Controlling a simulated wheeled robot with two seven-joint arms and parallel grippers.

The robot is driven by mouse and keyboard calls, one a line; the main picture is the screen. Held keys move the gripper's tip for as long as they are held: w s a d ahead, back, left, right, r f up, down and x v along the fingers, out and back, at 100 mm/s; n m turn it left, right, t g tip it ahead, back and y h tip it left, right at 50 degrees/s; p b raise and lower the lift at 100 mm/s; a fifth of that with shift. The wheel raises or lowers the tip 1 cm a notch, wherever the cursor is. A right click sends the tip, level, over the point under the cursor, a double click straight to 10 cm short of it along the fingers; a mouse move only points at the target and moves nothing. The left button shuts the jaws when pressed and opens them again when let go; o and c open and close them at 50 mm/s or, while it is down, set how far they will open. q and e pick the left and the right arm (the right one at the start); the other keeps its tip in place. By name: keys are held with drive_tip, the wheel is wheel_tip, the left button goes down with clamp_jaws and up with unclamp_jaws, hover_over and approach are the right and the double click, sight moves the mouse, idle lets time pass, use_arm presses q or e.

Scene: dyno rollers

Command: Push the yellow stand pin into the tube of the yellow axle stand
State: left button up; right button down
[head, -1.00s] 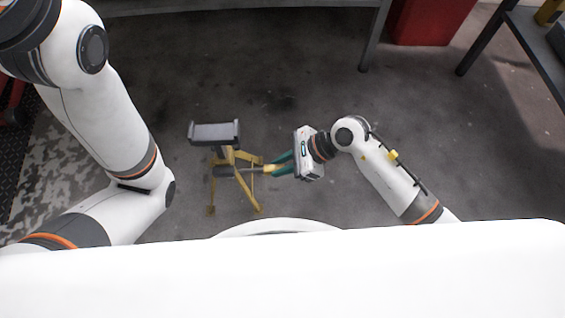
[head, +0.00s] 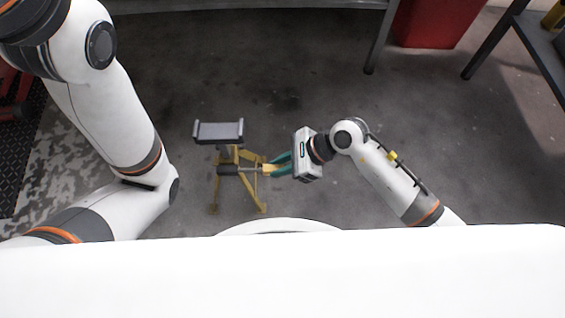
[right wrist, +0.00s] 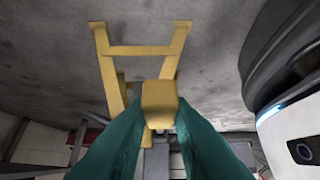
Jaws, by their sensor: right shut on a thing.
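The yellow axle stand (head: 240,155) stands upright on the floor in the head view, with a grey cradle (head: 218,131) on top. A dark tube (head: 227,170) sits across its middle. The yellow stand pin (head: 267,169) has a grey rod running left, with its left end at or in the tube; the depth cannot be told. My right gripper (head: 273,167), with teal fingers, is shut on the pin's yellow end, right of the stand. In the right wrist view the block-shaped pin end (right wrist: 160,103) sits between the fingertips, and the stand's yellow frame (right wrist: 139,50) is behind it. My left gripper is out of view.
The concrete floor around the stand is clear. A red bin (head: 436,22) and a dark table (head: 535,55) are at the upper right. A bench edge (head: 290,5) runs along the top. My left arm is at the left.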

sight(256, 169)
drive_tip(key=shift+a, duration=0.25)
idle(0.3)
drive_tip(key=shift+a, duration=0.35)
drive_tip(key=shift+a, duration=0.25)
drive_tip(key=shift+a, duration=0.35)
drive_tip(key=shift+a, duration=0.5)
idle(0.4)
drive_tip(key=shift+a+p, duration=0.3)
drive_tip(key=shift+a, duration=0.05)
drive_tip(key=shift+w+a, duration=0.1)
drive_tip(key=shift+a, duration=0.1)
idle(0.3)
